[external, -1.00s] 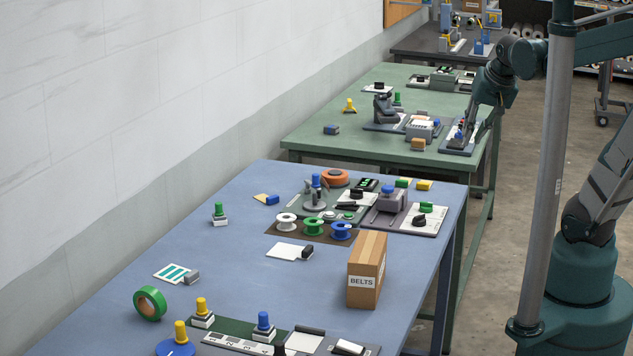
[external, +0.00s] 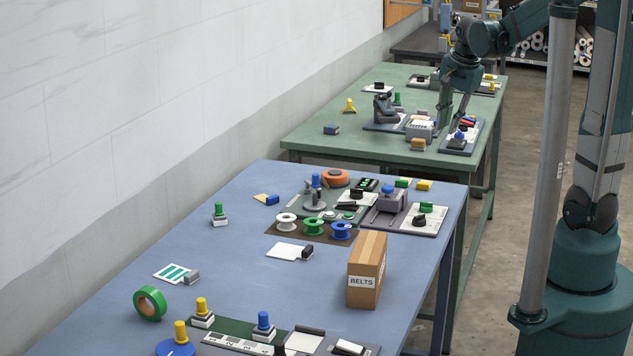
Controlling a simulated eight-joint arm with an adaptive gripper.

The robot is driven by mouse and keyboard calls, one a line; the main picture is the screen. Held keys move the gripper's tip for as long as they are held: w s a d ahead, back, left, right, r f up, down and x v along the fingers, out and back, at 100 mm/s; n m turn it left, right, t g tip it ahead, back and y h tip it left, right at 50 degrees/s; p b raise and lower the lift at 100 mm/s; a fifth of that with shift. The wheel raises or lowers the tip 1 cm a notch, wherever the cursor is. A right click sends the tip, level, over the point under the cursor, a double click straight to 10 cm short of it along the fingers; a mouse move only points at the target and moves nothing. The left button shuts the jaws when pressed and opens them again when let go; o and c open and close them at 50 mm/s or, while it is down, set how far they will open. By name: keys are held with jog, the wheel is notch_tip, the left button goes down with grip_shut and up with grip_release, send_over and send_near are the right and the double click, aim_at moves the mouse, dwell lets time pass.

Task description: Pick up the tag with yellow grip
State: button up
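I cannot surely pick out the tag with yellow grip at this size. My gripper (external: 447,122) points down over the right part of the green table, between a grey slotted box (external: 420,129) and a dark tray (external: 458,146) with small coloured pieces. Its fingertips are too small and dark to read.
The blue table (external: 230,285) stands nearest, with a cardboard box (external: 362,280), spools (external: 313,226) and a green tape roll (external: 150,303). A grey stamp-like device (external: 384,110) stands left of my gripper. The green table's left part (external: 330,150) is mostly clear.

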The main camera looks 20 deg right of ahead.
jog(key=shift+w+d+f+m+g+p, duration=0.55)
jog(key=shift+w+f+m+p, duration=0.3)
jog(key=shift+w+f+m, duration=1.75)
jog(key=shift+w+d+f+m+g+p, duration=0.35)
jog(key=shift+w+f+m+g+p, duration=0.4)
jog(key=shift+w+f+m, duration=1.75)
jog(key=shift+w+d+f+m+g+p, duration=0.5)
jog(key=shift+w+f+m+p, duration=0.8)
jog(key=shift+w+f, duration=2.25)
jog(key=shift+w+r+m+b, duration=0.15)
jog(key=shift+m+b, duration=0.15)
jog(key=shift+b, duration=0.05)
jog(key=shift+f, duration=1.3)
jog(key=shift+f, duration=0.1)
jog(key=shift+w+a+f, duration=0.1)
jog(key=shift+a+f, duration=0.05)
jog(key=shift+f, duration=2.35)
jog(key=shift+c, duration=0.7)
